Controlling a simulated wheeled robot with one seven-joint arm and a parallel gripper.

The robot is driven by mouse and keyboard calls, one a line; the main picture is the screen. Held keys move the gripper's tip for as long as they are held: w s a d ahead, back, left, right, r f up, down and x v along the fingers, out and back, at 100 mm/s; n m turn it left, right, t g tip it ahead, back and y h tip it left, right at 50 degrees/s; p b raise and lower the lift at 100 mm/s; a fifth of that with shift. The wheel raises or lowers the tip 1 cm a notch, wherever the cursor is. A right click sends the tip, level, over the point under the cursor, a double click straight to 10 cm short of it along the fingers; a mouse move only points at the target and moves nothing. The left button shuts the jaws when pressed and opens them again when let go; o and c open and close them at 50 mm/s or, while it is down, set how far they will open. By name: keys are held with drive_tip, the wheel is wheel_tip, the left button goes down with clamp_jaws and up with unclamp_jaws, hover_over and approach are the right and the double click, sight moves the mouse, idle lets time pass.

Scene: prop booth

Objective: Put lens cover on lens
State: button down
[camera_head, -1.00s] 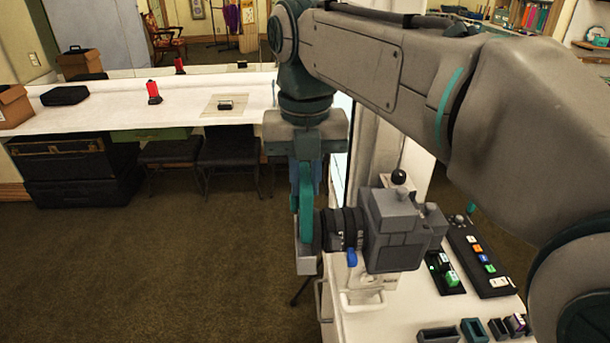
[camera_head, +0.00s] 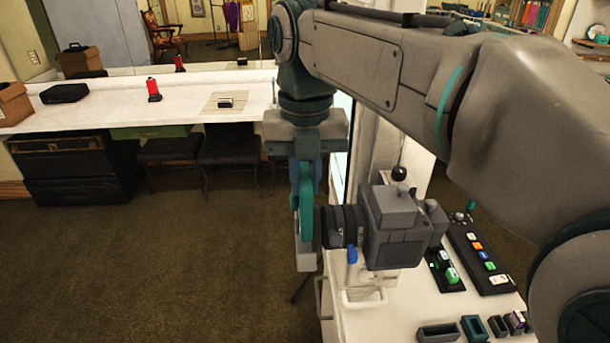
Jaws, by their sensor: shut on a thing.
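A grey camera (camera_head: 392,225) stands above the white desk at the right, with its dark ringed lens (camera_head: 342,227) pointing left. My gripper (camera_head: 306,240) hangs fingers down right at the front end of the lens. It is shut on the lens cover, of which little or nothing can be made out behind the fingers. The fingers look very close to the lens front; I cannot tell whether the cover touches the lens or is seated on it.
A control panel with coloured buttons (camera_head: 480,258) and small open boxes (camera_head: 438,332) lie on the white desk (camera_head: 390,318). A white counter (camera_head: 110,115) with a red object (camera_head: 153,91) runs along the back. Open carpet (camera_head: 150,260) is at the left.

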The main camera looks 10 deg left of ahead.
drive_tip(key=shift+f+b, duration=0.65)
drive_tip(key=shift+f, duration=0.3)
drive_tip(key=shift+f, duration=0.2)
drive_tip(key=shift+f+b, duration=0.45)
drive_tip(key=shift+f, duration=0.05)
drive_tip(key=c, duration=1.3)
unclamp_jaws()
drive_tip(key=shift+r, duration=0.1)
wheel_tip(320, 180, up, 7)
drive_tip(key=p, duration=0.6)
drive_tip(key=shift+p, duration=0.3)
